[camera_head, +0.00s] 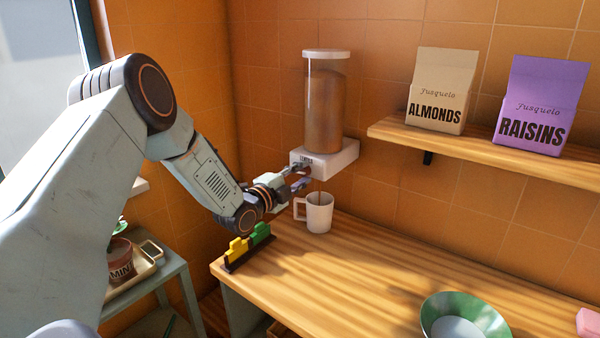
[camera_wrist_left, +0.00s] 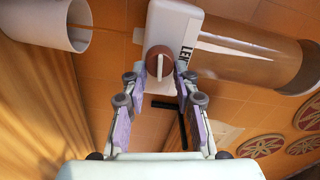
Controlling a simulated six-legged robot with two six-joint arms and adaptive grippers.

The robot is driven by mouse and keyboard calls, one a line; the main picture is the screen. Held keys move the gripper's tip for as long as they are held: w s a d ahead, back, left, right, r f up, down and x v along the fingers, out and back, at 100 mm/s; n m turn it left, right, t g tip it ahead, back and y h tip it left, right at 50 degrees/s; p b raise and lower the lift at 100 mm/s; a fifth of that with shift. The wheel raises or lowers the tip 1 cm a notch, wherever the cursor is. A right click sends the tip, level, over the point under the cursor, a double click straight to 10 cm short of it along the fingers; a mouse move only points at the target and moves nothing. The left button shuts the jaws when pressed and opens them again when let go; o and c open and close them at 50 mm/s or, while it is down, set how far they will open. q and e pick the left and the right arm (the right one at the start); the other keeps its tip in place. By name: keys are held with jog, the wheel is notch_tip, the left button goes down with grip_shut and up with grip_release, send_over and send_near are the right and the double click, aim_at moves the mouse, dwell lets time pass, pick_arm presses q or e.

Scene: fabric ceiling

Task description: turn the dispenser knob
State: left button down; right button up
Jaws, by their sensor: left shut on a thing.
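The dispenser is a tall clear cylinder (camera_head: 325,105) of brown contents with a white lid, on a white wall-mounted base (camera_head: 340,158) with a dark label. Its round brown knob (camera_wrist_left: 158,68) has a pale ridge and faces the wrist camera. My left gripper (camera_head: 302,178) reaches the front of the base; in the wrist view its fingertips (camera_wrist_left: 158,84) sit on either side of the knob, shut on it. A white mug (camera_head: 319,213) stands upright on the counter below; its opening (camera_wrist_left: 60,24) shows in the wrist view. My right gripper is not in view.
Yellow and green clips (camera_head: 248,246) stand on the counter's left end, under my left forearm. A green bowl (camera_head: 462,318) is at the front right. An almonds bag (camera_head: 440,88) and raisins bag (camera_head: 541,105) stand on the wall shelf (camera_head: 480,150). The counter's middle is clear.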

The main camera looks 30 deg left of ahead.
pick_arm(q)
jog(key=shift+a+r, duration=0.15)
dwell(0.4)
jog(key=c, duration=1.4)
grip_release()
jog(key=o, duration=0.4)
jog(key=shift+w+a+f, duration=0.15)
jog(key=shift+w+f, duration=0.1)
jog(key=shift+s+d+r, duration=0.1)
jog(key=shift+s+d, duration=0.1)
jog(key=s, duration=0.8)
jog(key=s+a, duration=0.1)
jog(key=s, duration=0.2)
jog(key=shift+s, duration=0.4)
